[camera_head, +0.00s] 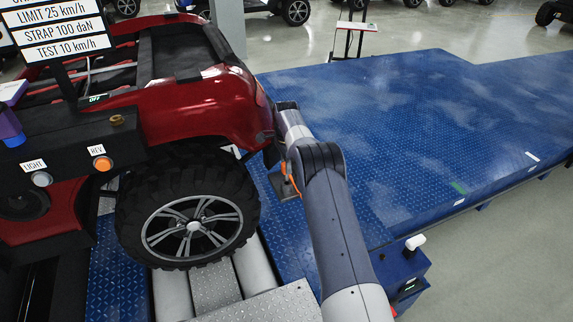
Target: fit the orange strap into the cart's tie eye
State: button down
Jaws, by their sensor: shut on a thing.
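The red cart (196,107) stands at the left with its large black tyre (188,207) on the rollers. My arm reaches up from the bottom to the cart's right-hand end. My gripper (284,184) is small and dark there, partly covered by my own arm links. A short piece of the orange strap (290,181) shows at it, and the gripper is shut on the strap. The strap's end and the cart's tie eye are hidden or too small to make out. I cannot tell whether strap and eye touch.
A blue patterned platform (420,130) lies right of the cart, mostly clear. A dark control panel (70,155) with LIGHT and REV buttons stands at the left, below a sign (65,32). A blue box with a white knob (414,242) is right of my arm.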

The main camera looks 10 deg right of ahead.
aim_at(286, 180)
jog(key=shift+f, duration=0.2)
jog(key=shift+f+b, duration=1.6)
jog(key=shift+f, duration=0.8)
jog(key=c, duration=1.1)
grip_release()
jog(key=shift+r, duration=0.15)
notch_tip(286, 180, up, 11)
jog(key=shift+f+b, duration=0.15)
jog(key=shift+b, duration=0.5)
notch_tip(286, 180, down, 11)
jog(key=shift+r+p, duration=0.15)
jog(key=shift+p, duration=0.6)
jog(key=shift+r, duration=0.4)
